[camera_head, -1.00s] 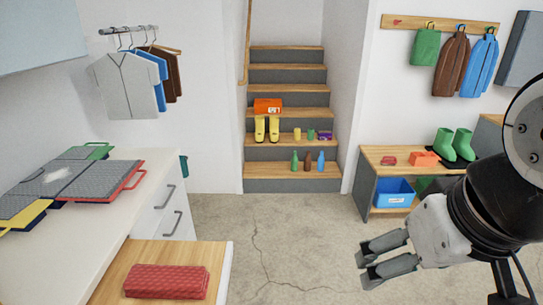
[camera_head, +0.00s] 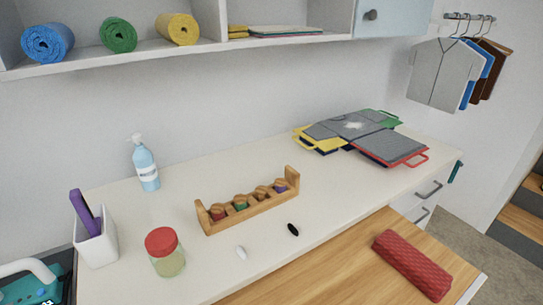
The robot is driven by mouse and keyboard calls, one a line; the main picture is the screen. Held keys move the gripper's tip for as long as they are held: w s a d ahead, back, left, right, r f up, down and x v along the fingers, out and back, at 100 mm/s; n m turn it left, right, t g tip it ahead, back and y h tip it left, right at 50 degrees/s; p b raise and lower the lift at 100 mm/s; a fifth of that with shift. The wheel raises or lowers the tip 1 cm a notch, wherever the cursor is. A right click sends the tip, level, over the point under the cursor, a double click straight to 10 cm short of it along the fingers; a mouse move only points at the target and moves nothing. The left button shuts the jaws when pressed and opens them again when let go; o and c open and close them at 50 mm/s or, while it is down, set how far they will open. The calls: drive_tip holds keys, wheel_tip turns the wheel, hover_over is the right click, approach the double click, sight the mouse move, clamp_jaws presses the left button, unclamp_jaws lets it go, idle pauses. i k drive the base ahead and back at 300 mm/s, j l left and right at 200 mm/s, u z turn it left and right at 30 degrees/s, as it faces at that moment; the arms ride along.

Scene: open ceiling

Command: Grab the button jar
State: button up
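A small clear jar with a red lid (camera_head: 165,254) stands upright on the white counter, near its front edge at the lower left. Its contents look pale yellow-green; I cannot tell whether they are buttons. A wooden rack (camera_head: 247,206) behind and to its right holds several small items with wooden tops, in red, green and purple. I cannot tell what those hold. My gripper is out of view.
A white cup (camera_head: 97,250) with a purple item stands left of the jar. A soap bottle (camera_head: 146,165) is behind. A white oval (camera_head: 241,252) and a black oval (camera_head: 293,229) lie on the counter. A red case (camera_head: 412,265) lies on the wooden surface. A shelf (camera_head: 205,48) hangs above.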

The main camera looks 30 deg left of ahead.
sight(171, 266)
drive_tip(key=u, duration=1.7)
drive_tip(key=i+j+u, duration=0.1)
drive_tip(key=i+u, duration=0.2)
drive_tip(key=u, duration=0.15)
